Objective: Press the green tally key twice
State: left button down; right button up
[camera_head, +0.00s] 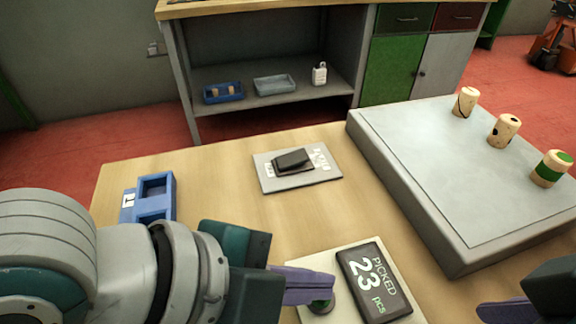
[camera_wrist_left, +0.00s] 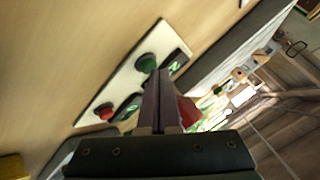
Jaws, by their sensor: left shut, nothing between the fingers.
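The tally device is a pale plate (camera_head: 398,306) on the wooden table. Its dark display (camera_head: 372,283) reads "PICKED 23 pcs". The green key (camera_head: 321,306) is at the plate's left and is partly covered by my left gripper (camera_head: 330,288). That gripper has purple fingers, shut and empty, with the tips over the key. In the left wrist view the green key (camera_wrist_left: 147,62) shows just beyond the fingertips, with a red key (camera_wrist_left: 106,113) on the same plate. I cannot tell whether the tips touch the key. My right gripper (camera_head: 500,312) shows only partly at the lower right.
A grey raised platform (camera_head: 440,170) at right bears three cork stoppers (camera_head: 503,131). A grey plate with a black rocker-like piece (camera_head: 293,160) lies behind the tally device. A blue holder (camera_head: 155,190) is at left. Bare table lies between them.

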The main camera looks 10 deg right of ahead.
pick_arm(q)
jog(key=shift+f, duration=0.15)
pick_arm(e)
jog(key=shift+f, duration=0.15)
pick_arm(q)
jog(key=shift+r+p, duration=0.6)
jog(key=shift+r, duration=0.3)
pick_arm(e)
jog(key=shift+r, duration=0.7)
pick_arm(q)
notch_tip(320, 180, up, 5)
jog(key=p, duration=0.4)
pick_arm(e)
notch_tip(320, 180, up, 4)
jog(key=shift+r, duration=0.1)
grip_shut()
dwell(0.9)
